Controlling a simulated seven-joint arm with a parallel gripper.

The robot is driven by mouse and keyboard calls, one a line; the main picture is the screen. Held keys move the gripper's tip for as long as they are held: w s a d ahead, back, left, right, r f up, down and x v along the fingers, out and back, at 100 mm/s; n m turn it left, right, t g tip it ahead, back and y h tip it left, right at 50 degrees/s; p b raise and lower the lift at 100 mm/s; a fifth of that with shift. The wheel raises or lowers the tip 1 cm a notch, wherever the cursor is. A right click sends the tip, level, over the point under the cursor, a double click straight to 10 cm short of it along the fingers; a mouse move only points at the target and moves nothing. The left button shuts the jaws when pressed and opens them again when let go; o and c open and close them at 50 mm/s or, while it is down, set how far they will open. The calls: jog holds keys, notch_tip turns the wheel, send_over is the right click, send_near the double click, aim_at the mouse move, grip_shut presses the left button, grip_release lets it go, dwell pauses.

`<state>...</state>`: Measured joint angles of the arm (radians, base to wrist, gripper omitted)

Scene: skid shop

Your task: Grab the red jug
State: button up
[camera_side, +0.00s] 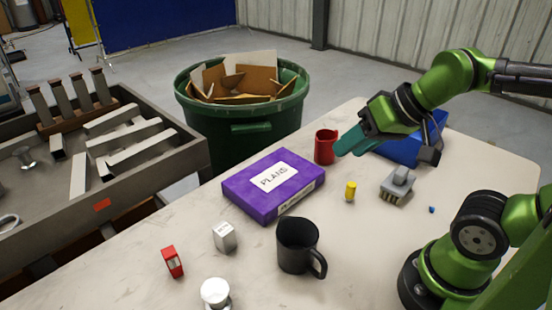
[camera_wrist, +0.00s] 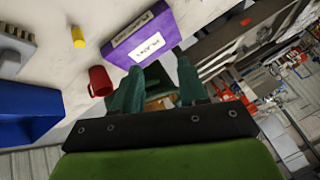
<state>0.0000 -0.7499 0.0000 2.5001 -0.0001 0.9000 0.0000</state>
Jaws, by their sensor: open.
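The red jug (camera_side: 325,147) stands upright on the table, between the purple box and my gripper in the side view. It also shows in the wrist view (camera_wrist: 100,81), left of my fingers, with its handle toward the lower left. My gripper (camera_side: 347,145) is just right of the jug in the side view, with teal fingers pointing toward it. In the wrist view the two fingers (camera_wrist: 158,85) are spread apart with nothing held between them. The jug is outside the gap between the fingers there.
A purple PLANS box (camera_side: 274,183) lies left of the jug, and a blue bin (camera_side: 405,148) sits behind my gripper. A yellow cylinder (camera_side: 351,191), grey brush-like block (camera_side: 397,186) and black mug (camera_side: 297,246) stand nearer. A green barrel (camera_side: 248,130) is beyond the table edge.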

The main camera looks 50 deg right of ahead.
jog(key=c, duration=0.3)
jog(key=shift+c, duration=0.2)
jog(key=m+t+y, duration=0.2)
jog(key=m+t, duration=0.1)
jog(key=m, duration=2.3)
send_near(331, 137)
jog(key=a, duration=0.2)
jog(key=w+d+r+m+t+h, duration=0.1)
jog(key=w+d+r+m+t, duration=0.1)
jog(key=d+r+m+t, duration=0.15)
jog(key=shift+g, duration=0.35)
jog(key=f, duration=0.8)
jog(key=shift+w+f, duration=0.15)
jog(key=shift+w, duration=0.05)
jog(key=shift+w+a+f, duration=0.1)
jog(key=shift+w+f, duration=0.15)
jog(key=shift+x, duration=3.5)
